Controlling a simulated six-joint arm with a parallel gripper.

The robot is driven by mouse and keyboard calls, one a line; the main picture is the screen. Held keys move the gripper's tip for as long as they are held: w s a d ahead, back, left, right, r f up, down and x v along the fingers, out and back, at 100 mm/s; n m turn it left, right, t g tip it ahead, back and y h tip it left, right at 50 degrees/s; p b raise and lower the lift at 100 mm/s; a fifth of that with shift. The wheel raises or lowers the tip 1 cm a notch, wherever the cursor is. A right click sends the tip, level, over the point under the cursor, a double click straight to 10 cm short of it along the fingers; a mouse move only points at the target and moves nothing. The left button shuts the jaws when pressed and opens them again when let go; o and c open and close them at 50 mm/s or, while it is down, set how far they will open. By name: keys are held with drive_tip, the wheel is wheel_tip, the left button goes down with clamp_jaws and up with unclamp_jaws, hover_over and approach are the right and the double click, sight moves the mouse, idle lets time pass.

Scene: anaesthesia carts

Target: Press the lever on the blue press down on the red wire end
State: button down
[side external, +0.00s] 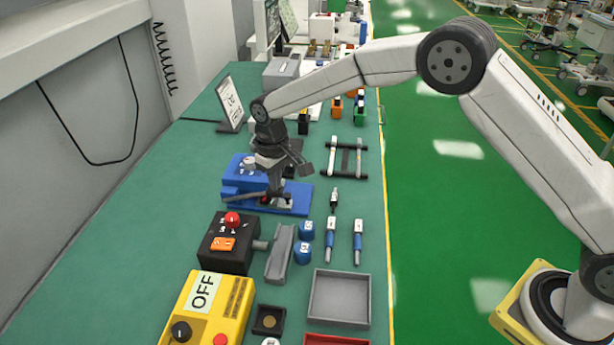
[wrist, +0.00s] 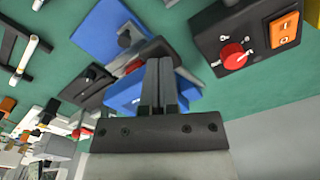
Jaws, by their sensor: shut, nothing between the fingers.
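The blue press (side external: 240,180) stands on the green bench, with a flat blue base reaching to the right. It also shows in the wrist view (wrist: 95,32), partly behind my fingers. A small red part (wrist: 133,66), possibly the red wire end, lies at the press just beyond my fingertips. My gripper (side external: 273,192) is shut and empty, pointing down low over the press. Its fingers also show together in the wrist view (wrist: 158,64). I cannot clearly make out the lever, or whether my fingertips touch the press, because the gripper covers that part.
A black box (side external: 225,250) with a red knob and orange switch stands close in front of the press. A black-and-white rack (side external: 345,158) lies to the right.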

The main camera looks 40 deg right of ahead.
drive_tip(key=shift+r, duration=2.6)
drive_tip(key=shift+s+d+r, duration=0.1)
drive_tip(key=shift+s+d, duration=0.2)
drive_tip(key=shift+d, duration=0.15)
drive_tip(key=s+d+f+m+t, duration=0.1)
drive_tip(key=s+d, duration=0.6)
drive_tip(key=s, duration=0.5)
drive_tip(key=s+d+m+t, duration=0.1)
drive_tip(key=s+d+m, duration=0.1)
drive_tip(key=s+d, duration=0.5)
drive_tip(key=s, duration=0.6)
drive_tip(key=shift+s+d+f+t, duration=0.3)
drive_tip(key=shift+d+f, duration=0.05)
drive_tip(key=shift+d, duration=0.05)
